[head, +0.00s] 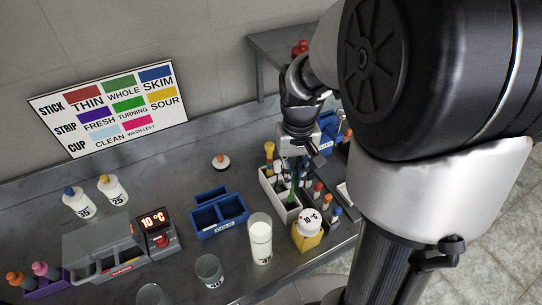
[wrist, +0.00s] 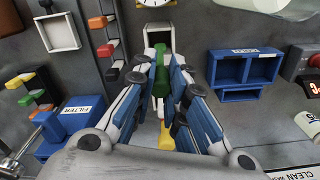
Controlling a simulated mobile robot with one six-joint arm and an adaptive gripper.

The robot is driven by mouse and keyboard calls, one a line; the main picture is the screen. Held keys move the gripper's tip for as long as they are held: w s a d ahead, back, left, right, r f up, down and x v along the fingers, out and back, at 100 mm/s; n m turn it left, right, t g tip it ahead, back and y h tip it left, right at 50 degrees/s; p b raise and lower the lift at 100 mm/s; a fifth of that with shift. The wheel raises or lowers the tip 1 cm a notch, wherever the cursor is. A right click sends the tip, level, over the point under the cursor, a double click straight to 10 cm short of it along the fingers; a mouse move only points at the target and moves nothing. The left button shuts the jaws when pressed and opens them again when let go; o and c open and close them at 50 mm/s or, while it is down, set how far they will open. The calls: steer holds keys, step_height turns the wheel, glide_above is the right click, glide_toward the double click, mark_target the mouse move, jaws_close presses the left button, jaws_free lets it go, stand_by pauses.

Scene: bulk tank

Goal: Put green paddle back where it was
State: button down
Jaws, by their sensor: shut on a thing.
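My gripper (wrist: 163,62) points down with its blue-padded fingers closed on the green paddle (wrist: 162,72). In the head view my gripper (head: 293,150) is above the white holder (head: 286,212), and the green paddle (head: 292,190) hangs down at it. I cannot tell whether its lower end is inside a compartment. The white holder also shows in the wrist view (wrist: 158,29), behind the fingertips. A yellow paddle (head: 269,150) stands upright in the holder, left of the green one; a yellow end (wrist: 166,139) shows between the fingers in the wrist view.
A rack of colour-capped items (head: 318,188) stands close on the right. A blue filter box (wrist: 70,122) lies left in the wrist view. The bench behind the blue box is mostly clear.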

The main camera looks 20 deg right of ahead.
mark_target(291, 194)
steer(key=shift+f+b, duration=1.05)
steer(key=shift+f, duration=2.65)
steer(key=c, duration=1.6)
jaws_free()
